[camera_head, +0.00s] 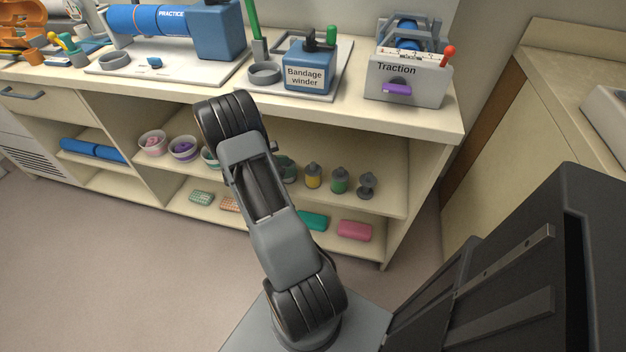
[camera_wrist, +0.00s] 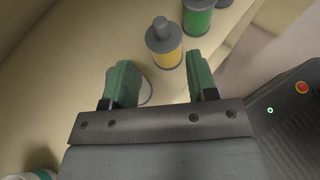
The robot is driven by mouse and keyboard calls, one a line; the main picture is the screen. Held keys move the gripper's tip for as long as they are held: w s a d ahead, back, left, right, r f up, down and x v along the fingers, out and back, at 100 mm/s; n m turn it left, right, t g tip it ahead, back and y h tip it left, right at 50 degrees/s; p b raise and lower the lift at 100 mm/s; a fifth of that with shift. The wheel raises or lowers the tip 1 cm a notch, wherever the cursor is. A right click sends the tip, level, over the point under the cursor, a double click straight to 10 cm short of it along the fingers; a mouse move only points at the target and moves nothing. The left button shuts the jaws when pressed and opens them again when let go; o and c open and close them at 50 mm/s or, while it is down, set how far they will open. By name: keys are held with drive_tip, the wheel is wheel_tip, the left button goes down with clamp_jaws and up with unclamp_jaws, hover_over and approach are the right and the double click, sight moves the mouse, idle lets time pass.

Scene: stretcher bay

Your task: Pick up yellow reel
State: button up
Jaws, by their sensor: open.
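The yellow reel (camera_head: 313,180) stands upright on the middle shelf of the cabinet, with a grey top. It also shows in the wrist view (camera_wrist: 165,56), just beyond the fingertips and roughly in line with the gap between them. My gripper (camera_wrist: 161,80) is open, with two green fingers apart and nothing held between them. In the head view my arm hides most of the gripper.
A green reel (camera_head: 340,182) stands close to the right of the yellow one, with a grey reel (camera_head: 367,184) further right. In the wrist view a pale round thing (camera_wrist: 145,91) sits partly behind the left finger. The worktop (camera_head: 440,122) overhangs the shelf.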

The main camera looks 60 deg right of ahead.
sight(312, 164)
drive_tip(key=b+x, duration=0.1)
drive_tip(key=x, duration=1)
drive_tip(key=shift+s+f+b, duration=0.1)
drive_tip(key=shift+f+b, duration=0.1)
drive_tip(key=shift+b, duration=0.2)
clamp_jaws()
